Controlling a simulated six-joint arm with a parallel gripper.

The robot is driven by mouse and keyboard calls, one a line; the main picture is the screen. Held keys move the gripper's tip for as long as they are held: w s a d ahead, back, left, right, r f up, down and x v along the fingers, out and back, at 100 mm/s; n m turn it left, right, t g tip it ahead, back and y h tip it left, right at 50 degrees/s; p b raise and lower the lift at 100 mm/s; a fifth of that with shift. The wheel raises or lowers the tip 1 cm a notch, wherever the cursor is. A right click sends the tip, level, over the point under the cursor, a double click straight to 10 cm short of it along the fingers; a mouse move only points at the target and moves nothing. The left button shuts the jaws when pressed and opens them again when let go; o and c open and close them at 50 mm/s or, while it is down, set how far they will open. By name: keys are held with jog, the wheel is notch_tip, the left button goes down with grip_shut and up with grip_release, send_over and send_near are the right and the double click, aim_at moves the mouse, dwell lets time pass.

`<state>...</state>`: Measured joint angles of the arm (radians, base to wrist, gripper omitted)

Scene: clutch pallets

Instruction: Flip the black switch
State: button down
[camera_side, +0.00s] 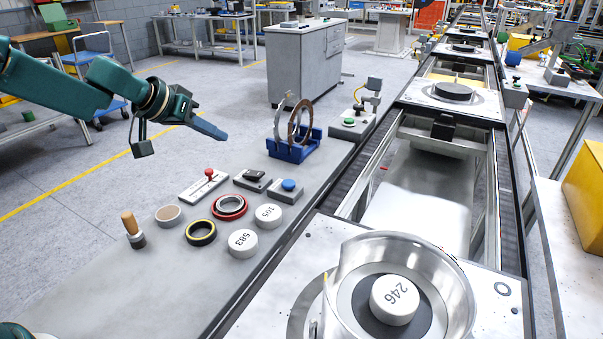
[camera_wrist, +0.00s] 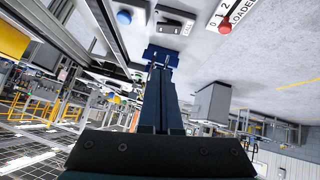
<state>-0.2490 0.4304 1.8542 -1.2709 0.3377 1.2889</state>
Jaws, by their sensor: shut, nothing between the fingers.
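The black switch (camera_side: 253,178) is a dark rocker on a small grey box. It lies flat on the grey bench between the red-knobbed lever and the blue button. In the wrist view the black switch (camera_wrist: 174,22) shows near the top edge, beyond my fingertips. My gripper (camera_side: 224,136) is shut and empty, held in the air above and to the left of the switch, not touching it. In the wrist view my gripper (camera_wrist: 160,68) appears as two dark fingers pressed together.
A red-knobbed lever (camera_side: 208,174) and a blue button (camera_side: 289,185) flank the switch. A blue rack (camera_side: 296,149) holding rings stands behind it. Rings, white discs and a wooden-handled stamp (camera_side: 132,230) sit in front. A conveyor with pallets runs along the right.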

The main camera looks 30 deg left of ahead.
jog(key=shift+f, duration=0.1)
send_over(254, 175)
jog(key=f, duration=0.7)
jog(key=shift+s+a+f, duration=0.1)
jog(key=shift+s+a, duration=0.25)
jog(key=shift+a, duration=0.05)
jog(key=shift+s+d+f, duration=0.1)
jog(key=shift+d+f, duration=0.1)
jog(key=shift+f, duration=0.7)
jog(key=shift+d+f, duration=0.15)
jog(key=shift+f, duration=0.7)
